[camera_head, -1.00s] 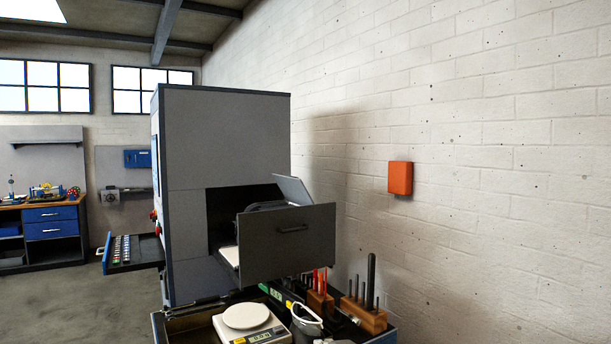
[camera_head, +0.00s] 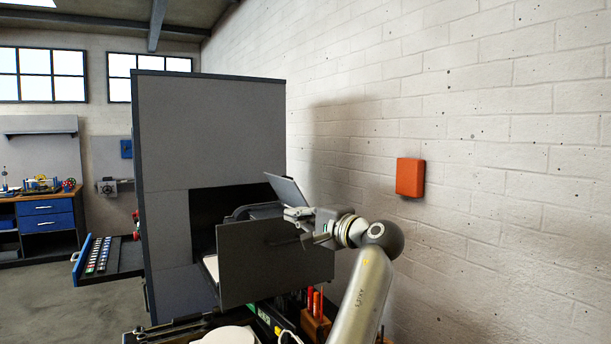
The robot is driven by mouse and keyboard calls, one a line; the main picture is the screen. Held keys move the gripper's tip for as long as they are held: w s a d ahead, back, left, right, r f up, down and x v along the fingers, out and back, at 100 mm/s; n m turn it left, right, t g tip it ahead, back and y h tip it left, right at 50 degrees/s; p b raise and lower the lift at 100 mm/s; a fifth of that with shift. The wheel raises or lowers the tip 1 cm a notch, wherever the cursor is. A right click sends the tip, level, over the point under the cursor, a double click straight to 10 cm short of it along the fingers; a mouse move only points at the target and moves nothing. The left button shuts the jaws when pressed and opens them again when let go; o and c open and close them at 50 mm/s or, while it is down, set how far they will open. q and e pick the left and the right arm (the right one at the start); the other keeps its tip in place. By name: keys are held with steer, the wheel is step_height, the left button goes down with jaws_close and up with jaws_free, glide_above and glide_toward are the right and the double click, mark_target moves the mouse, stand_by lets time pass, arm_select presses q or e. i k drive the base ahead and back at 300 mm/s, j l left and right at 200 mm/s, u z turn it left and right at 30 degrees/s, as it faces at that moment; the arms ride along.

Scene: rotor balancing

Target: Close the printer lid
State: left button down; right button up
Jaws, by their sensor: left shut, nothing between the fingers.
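The printer lid (camera_head: 284,187) appears to be the thin grey panel standing tilted up above the pulled-out drawer of the tall grey cabinet. A dark part of what looks like the printer (camera_head: 245,211) shows behind the drawer front, which hides most of it.
The grey drawer front (camera_head: 262,264) juts out from the cabinet (camera_head: 215,130). Below are a white scale pan (camera_head: 228,335) and a wooden block (camera_head: 313,327) with red tools. A tray (camera_head: 122,263) sticks out at left. The brick wall (camera_head: 500,150) bounds the right side.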

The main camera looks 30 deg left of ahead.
mark_target(288, 192)
steer(key=i+j, duration=0.2)
steer(key=i, duration=0.25)
steer(key=i+j, duration=0.25)
steer(key=i, duration=0.15)
steer(key=i+j, duration=0.2)
steer(key=i, duration=0.25)
